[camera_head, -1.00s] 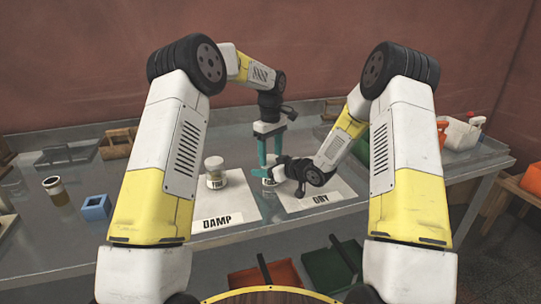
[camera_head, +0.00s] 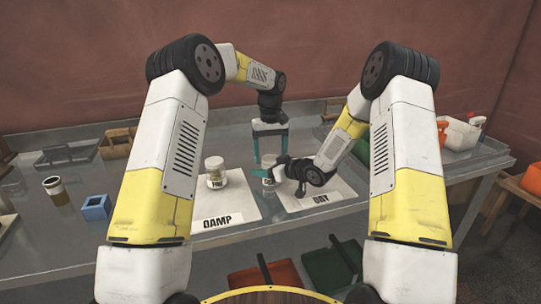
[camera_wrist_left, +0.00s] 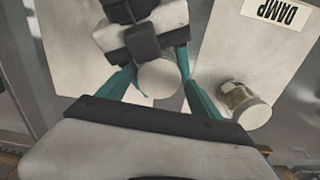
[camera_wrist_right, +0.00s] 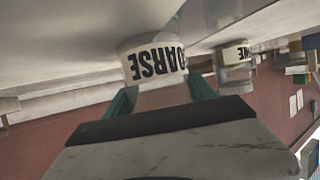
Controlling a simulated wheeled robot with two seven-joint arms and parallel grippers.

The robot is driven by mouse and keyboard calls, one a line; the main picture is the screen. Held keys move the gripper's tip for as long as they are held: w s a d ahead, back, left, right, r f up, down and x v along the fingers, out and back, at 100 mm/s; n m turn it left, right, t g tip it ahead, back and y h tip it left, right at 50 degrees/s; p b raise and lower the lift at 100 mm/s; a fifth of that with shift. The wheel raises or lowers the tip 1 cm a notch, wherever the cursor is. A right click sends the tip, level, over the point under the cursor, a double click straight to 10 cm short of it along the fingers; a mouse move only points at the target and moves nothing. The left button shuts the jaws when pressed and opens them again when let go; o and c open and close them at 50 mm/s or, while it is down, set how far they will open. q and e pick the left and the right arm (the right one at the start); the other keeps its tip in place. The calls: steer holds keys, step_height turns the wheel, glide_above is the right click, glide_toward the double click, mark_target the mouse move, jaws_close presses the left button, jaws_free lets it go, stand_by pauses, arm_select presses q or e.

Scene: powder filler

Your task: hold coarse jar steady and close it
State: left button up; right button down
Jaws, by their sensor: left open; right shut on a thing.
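My right gripper (camera_head: 268,178) comes from the right and is shut around the jar's side. A white round lid (camera_wrist_left: 160,78) shows on top of the jar in the left wrist view and looks seated. My left gripper (camera_head: 270,156) points down over the jar with its teal fingers spread on either side of the lid. It is open and looks clear of the lid.
A lidded jar (camera_head: 215,172) labelled FINE stands on the DAMP mat (camera_head: 240,206), left of the coarse jar. A blue block (camera_head: 96,207) and an amber jar (camera_head: 55,190) stand farther left on the table. Bins (camera_head: 332,268) sit below the front edge.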

arm_select(q)
steer(key=shift+d+r, duration=0.1)
step_height(320, 180, up, 4)
steer(key=shift+r, duration=0.15)
steer(key=shift+c, duration=0.4)
step_height(320, 180, up, 3)
steer(key=n, duration=0.5)
steer(key=shift+r, duration=0.2)
steer(key=shift+f, duration=4)
steer(key=shift+c, duration=0.4)
